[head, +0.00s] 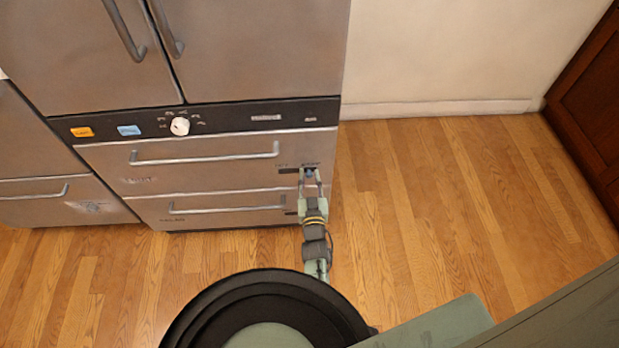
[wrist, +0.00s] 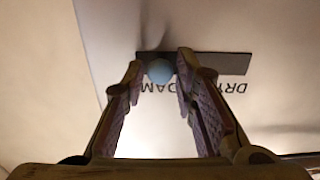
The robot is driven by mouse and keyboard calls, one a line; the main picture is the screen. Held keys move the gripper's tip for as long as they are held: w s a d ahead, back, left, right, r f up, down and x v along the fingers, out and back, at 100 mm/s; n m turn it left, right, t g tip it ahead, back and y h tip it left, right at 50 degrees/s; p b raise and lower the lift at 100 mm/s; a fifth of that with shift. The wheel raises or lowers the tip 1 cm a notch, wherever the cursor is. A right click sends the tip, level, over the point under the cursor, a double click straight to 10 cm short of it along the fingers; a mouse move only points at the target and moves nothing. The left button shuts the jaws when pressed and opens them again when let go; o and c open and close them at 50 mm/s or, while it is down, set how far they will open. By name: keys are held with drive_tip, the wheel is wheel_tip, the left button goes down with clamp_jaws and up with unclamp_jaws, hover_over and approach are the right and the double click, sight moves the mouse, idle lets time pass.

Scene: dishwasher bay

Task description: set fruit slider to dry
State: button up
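The fruit slider is a small blue knob (head: 309,173) in a dark slot at the right end of the upper drawer (head: 215,172). In the wrist view the knob (wrist: 160,70) sits near the left end of the slot (wrist: 225,64), at the DAMP lettering. The DRY lettering (wrist: 235,88) is by the other end, to the right; the wording appears upside down. My gripper (wrist: 160,64) is partly open, with one finger on each side of the knob. The right fingertip is very close to it; contact is unclear. In the head view my gripper (head: 311,177) reaches the drawer front.
A lower drawer (head: 215,208) has a similar dark slot, partly hidden by my gripper. Bar handles (head: 205,158) cross the drawers. A panel above holds a white dial (head: 180,126) and orange and blue labels. Wood floor (head: 420,200) is clear to the right.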

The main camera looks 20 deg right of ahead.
clamp_jaws()
idle(0.4)
